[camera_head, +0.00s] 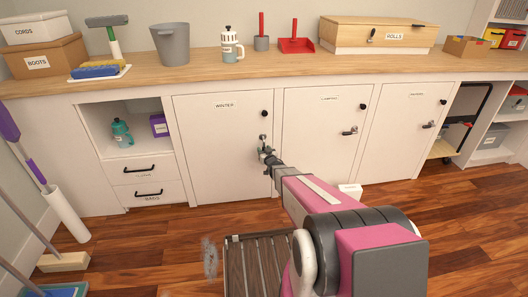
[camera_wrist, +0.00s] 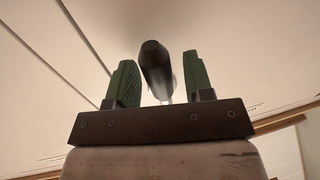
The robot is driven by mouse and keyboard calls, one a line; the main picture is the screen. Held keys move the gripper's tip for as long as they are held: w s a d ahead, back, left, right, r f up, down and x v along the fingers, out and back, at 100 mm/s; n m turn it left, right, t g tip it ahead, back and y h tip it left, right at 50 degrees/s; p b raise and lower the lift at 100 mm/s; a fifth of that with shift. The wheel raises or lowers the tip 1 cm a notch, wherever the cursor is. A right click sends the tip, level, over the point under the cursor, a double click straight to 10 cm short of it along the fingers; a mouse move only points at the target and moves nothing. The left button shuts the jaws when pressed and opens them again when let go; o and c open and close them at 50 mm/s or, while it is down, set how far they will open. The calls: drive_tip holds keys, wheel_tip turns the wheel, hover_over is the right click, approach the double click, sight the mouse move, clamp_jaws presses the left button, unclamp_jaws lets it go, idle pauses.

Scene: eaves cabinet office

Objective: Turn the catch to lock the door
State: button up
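The white door labelled WINTER (camera_head: 215,160) looks shut. It has a dark knob (camera_head: 264,113) near its upper right edge. Its metal catch (camera_head: 263,137) is below the knob, partly hidden by my gripper (camera_head: 266,152), which is at the door's right edge. In the wrist view my gripper (camera_wrist: 160,80) has two green fingers standing apart. A dark rounded bar (camera_wrist: 157,65), apparently the catch's handle, lies between them. A gap shows on the right of the bar; the left finger is very near it. The catch's exact angle is hard to tell.
Two more white doors to the right have knobs and catches (camera_head: 349,131). Drawers (camera_head: 145,180) and an open shelf are left. The wooden counter (camera_head: 190,75) above holds a grey bin (camera_head: 171,45) and other items. A slatted wooden object (camera_head: 262,265) stands on the floor beside my arm.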

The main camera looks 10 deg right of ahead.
clamp_jaws()
